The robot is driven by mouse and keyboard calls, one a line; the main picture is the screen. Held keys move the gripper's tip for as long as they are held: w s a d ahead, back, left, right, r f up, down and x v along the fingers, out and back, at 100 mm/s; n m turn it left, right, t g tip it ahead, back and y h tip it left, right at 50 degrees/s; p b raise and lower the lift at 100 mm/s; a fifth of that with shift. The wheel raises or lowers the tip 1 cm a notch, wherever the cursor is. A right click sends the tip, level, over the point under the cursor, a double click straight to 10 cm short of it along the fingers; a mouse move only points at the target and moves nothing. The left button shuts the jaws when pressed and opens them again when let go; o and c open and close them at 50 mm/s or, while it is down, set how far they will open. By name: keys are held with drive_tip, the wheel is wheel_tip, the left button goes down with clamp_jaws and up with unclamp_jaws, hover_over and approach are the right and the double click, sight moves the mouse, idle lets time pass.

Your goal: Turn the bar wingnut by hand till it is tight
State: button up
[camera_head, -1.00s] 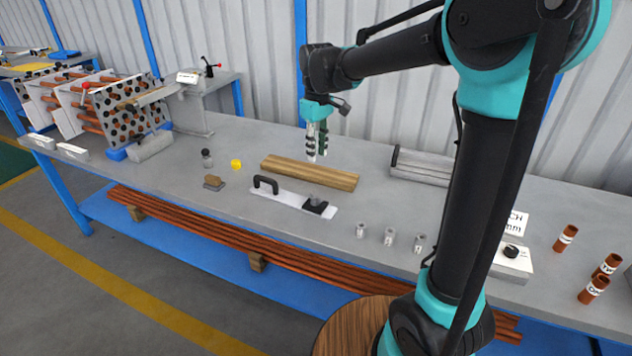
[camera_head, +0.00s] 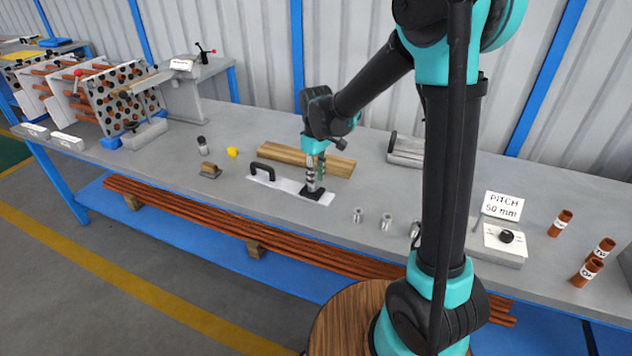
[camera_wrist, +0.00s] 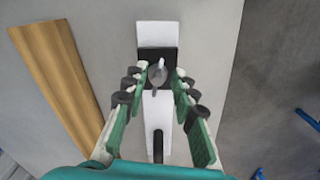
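A white flat bar (camera_head: 289,186) with a black arched handle (camera_head: 263,169) lies on the grey bench. A black block (camera_head: 321,195) sits near its right end. In the wrist view a grey wingnut (camera_wrist: 157,76) stands on the black block (camera_wrist: 146,55), and the white bar also shows there (camera_wrist: 156,34). My gripper (camera_head: 314,179) is down over the block. In the wrist view its fingers (camera_wrist: 159,74) stand apart, one on each side of the wingnut, with a gap visible. In the head view the fingers mostly hide the wingnut.
A wooden board (camera_head: 283,155) lies close behind the bar. Several small metal cylinders (camera_head: 386,221) stand to the right, before a pitch dial box (camera_head: 505,240) and copper tube pieces (camera_head: 560,223). A yellow piece (camera_head: 233,151) and a small wood-topped block (camera_head: 210,170) lie left.

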drive_tip(key=shift+f, duration=1.1)
clamp_jaws()
drive_tip(key=shift+m, duration=0.4)
drive_tip(key=m, duration=0.5)
drive_tip(key=shift+s+a+m, duration=0.25)
drive_tip(key=shift+a+m, duration=0.1)
drive_tip(key=shift+m, duration=0.05)
idle(0.6)
unclamp_jaws()
